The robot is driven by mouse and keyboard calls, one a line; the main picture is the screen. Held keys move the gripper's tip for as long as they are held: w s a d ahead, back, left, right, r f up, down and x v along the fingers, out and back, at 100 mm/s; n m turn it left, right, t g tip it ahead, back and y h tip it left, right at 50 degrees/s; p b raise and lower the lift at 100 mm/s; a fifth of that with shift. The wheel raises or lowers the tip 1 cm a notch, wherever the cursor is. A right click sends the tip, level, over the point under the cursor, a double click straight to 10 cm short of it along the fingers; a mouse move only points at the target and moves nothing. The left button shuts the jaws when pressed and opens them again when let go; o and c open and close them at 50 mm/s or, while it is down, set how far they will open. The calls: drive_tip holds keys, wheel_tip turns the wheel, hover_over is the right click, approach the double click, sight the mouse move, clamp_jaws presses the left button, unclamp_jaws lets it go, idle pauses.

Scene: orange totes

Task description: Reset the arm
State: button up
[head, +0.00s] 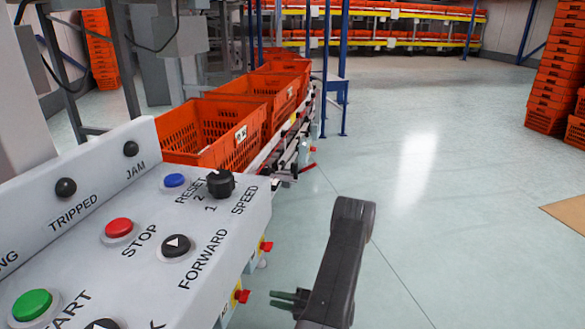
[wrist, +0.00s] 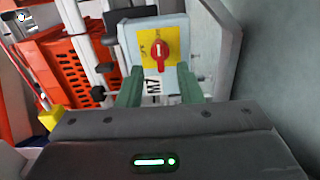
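My arm's dark grey link stands at the lower middle of the head view. My gripper (head: 285,299) points left there, beside the right side of the grey control panel (head: 235,228). In the wrist view, the two green fingers of my gripper (wrist: 159,86) are spread apart with nothing seen held between them. Beyond the fingertips is a red rotary switch (wrist: 158,51) on a yellow plate (wrist: 136,45), fixed to a grey box. I cannot tell whether the fingers touch the box.
The panel carries a green button (head: 32,304), a red stop button (head: 119,227) and a black speed knob (head: 221,184). Orange totes (head: 200,132) line a conveyor behind it. Tote stacks (head: 556,80) stand at the far right.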

sight(249, 291)
drive_tip(key=b+x, duration=0.2)
drive_tip(key=x, duration=0.8)
drive_tip(key=shift+w+a, duration=0.15)
drive_tip(key=shift+w+r+n, duration=0.1)
drive_tip(key=shift+r+n, duration=0.05)
drive_tip(key=shift+n, duration=0.15)
drive_tip(key=shift+r+n, duration=0.15)
drive_tip(key=shift+n, duration=0.65)
drive_tip(key=shift+s+r+n+p, duration=0.15)
drive_tip(key=shift+r+n, duration=0.1)
drive_tip(key=shift+n, duration=1.05)
drive_tip(key=shift+s+r+n+p, duration=0.1)
drive_tip(key=shift+r+n+p, duration=0.1)
drive_tip(key=shift+n, duration=1.1)
